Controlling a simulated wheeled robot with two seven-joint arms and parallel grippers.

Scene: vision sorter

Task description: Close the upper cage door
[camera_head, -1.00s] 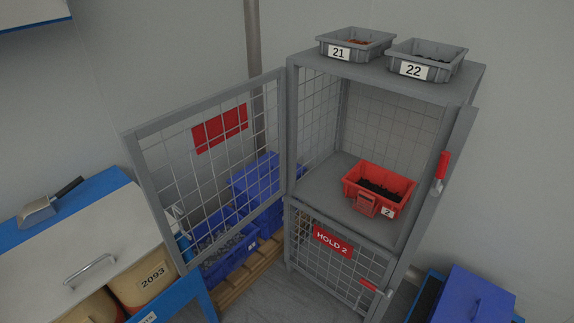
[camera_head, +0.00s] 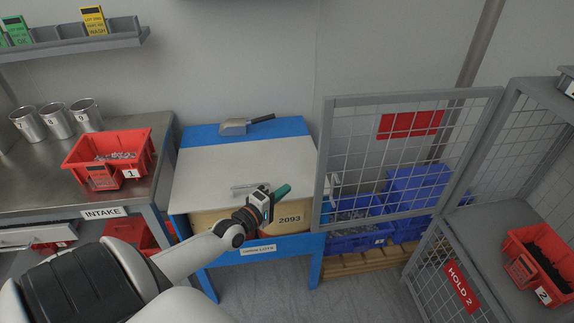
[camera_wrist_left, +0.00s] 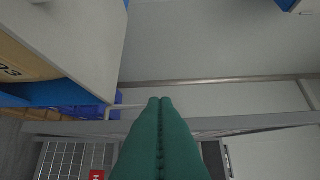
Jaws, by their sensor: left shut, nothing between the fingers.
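The upper cage door (camera_head: 332,150) is a grey framed mesh panel with a red plate (camera_head: 410,124). It stands swung open to the left of the cage (camera_head: 503,125) in the head view. My left gripper (camera_head: 283,191) has green fingers and is shut and empty. In the head view it shows left of the door's free edge, over the front of the blue-framed bench, apart from the door. In the left wrist view its fingers (camera_wrist_left: 160,105) overlap a long grey bar (camera_wrist_left: 240,122); I cannot tell whether they touch. My right gripper is not in view.
The lower cage door has a HOLD 2 sign (camera_head: 461,286). A red bin (camera_head: 540,262) sits inside the cage. Blue bins (camera_head: 358,243) stand on a pallet behind the open door. The bench's pale lid (camera_head: 240,165) and a steel table (camera_head: 40,185) lie to the left.

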